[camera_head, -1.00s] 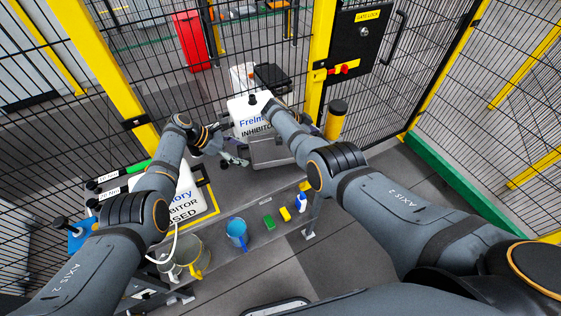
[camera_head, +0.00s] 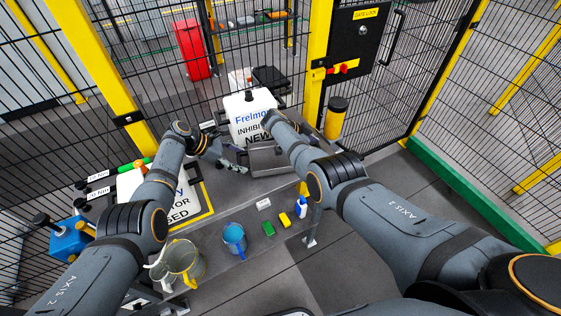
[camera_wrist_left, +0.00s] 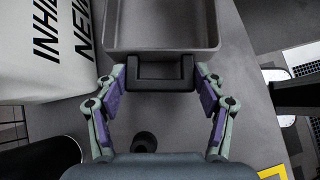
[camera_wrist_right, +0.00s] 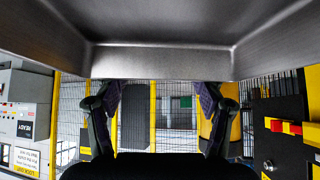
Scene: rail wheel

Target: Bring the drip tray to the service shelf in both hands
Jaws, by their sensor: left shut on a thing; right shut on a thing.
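The drip tray (camera_head: 268,158) is a grey metal tray held between my two arms, in front of the white inhibitor container. In the left wrist view its near wall (camera_wrist_left: 160,50) and black handle show, and my left gripper (camera_wrist_left: 160,80) is shut on that handle. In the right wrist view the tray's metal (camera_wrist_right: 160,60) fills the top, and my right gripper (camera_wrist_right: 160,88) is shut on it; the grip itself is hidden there. My left gripper (camera_head: 236,164) shows beside the tray in the head view. My right gripper is mostly hidden behind its arm. Which surface is the service shelf is unclear.
A white inhibitor container (camera_head: 248,112) stands just behind the tray. A mesh fence stands behind.

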